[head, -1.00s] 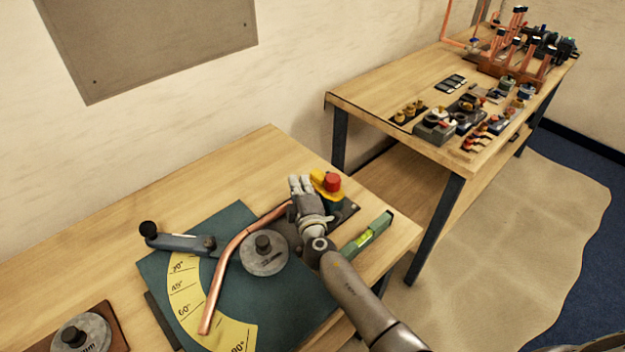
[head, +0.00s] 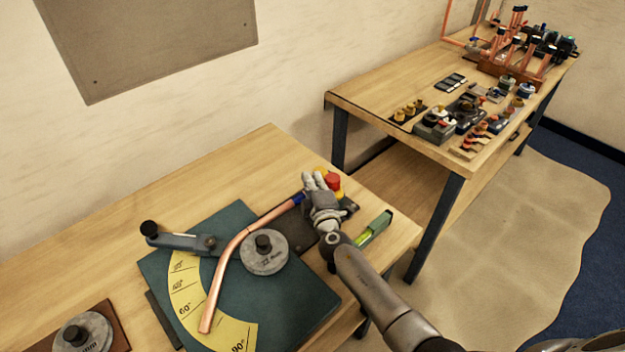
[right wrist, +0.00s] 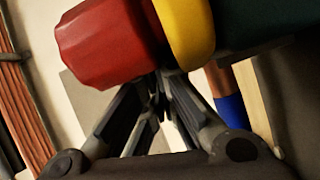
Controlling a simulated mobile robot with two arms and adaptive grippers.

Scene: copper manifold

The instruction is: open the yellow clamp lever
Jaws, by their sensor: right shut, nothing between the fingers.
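The yellow clamp lever (head: 341,194) with its red knob (head: 334,181) is at the far right corner of the near bench, partly hidden by my right gripper (head: 314,181). In the right wrist view, the yellow lever (right wrist: 187,32) runs between the red knob (right wrist: 105,42) and a dark green clamp body (right wrist: 245,18). My right gripper (right wrist: 160,98) is shut and empty, its fingertips just below the knob and lever. I cannot tell whether they touch. A bent copper tube (head: 224,272) runs toward the clamp and has a blue band (right wrist: 232,112). My left gripper is not in view.
A green spirit level (head: 373,229) lies right of my right gripper. A round grey die (head: 264,262) and a bender handle (head: 182,242) sit on the teal plate (head: 290,310). A second bench (head: 365,97) holds fittings and tools at the back.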

